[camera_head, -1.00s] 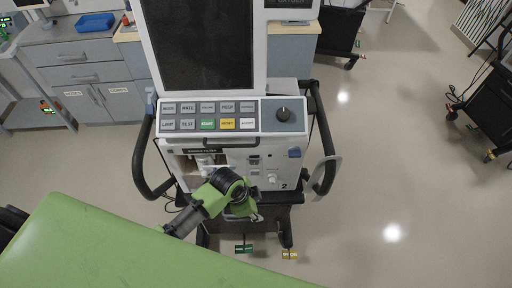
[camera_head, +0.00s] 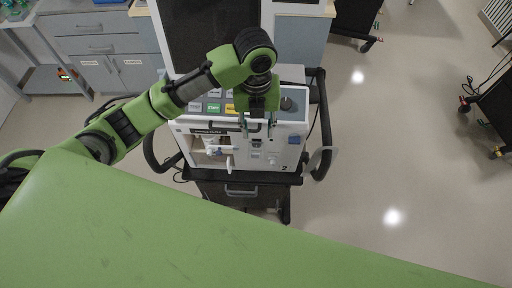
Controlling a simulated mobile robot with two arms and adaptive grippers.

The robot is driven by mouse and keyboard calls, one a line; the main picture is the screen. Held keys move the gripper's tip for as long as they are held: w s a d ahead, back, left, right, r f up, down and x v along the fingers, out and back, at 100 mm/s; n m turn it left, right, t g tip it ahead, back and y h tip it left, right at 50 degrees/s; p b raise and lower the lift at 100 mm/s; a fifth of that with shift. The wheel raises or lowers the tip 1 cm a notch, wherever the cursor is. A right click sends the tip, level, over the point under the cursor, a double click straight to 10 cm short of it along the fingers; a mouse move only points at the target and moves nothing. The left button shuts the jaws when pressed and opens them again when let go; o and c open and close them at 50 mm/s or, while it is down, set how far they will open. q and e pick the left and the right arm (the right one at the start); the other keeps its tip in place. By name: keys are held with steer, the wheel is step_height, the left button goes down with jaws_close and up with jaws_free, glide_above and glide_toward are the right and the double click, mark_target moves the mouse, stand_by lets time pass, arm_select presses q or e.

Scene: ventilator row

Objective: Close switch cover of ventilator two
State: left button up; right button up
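Ventilator two (camera_head: 294,132) stands upright in front of me, with a "2" at the lower right of its white front. Its screen (camera_head: 205,35) and button panel are partly hidden by my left arm. A small grey switch fitting (camera_head: 256,153) shows on the front, just below my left gripper (camera_head: 257,130). I cannot tell which part is its cover or how far it stands open. The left gripper points down before the front, its two fingers apart with nothing seen between them. Contact with the front cannot be told. My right gripper is out of view.
An open bay (camera_head: 212,146) with white fittings is left of the switch. A blue part (camera_head: 294,140) is to its right. Black side handles (camera_head: 325,125) flank the ventilator.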

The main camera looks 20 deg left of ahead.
arm_select(q)
steer(key=p, duration=0.3)
glide_toward(255, 154)
steer(key=shift+m, duration=0.4)
step_height(255, 154, down, 7)
steer(key=shift+d+f, duration=0.1)
steer(key=shift+d, duration=0.05)
steer(key=shift+f, duration=0.8)
steer(key=c, duration=0.8)
jaws_close()
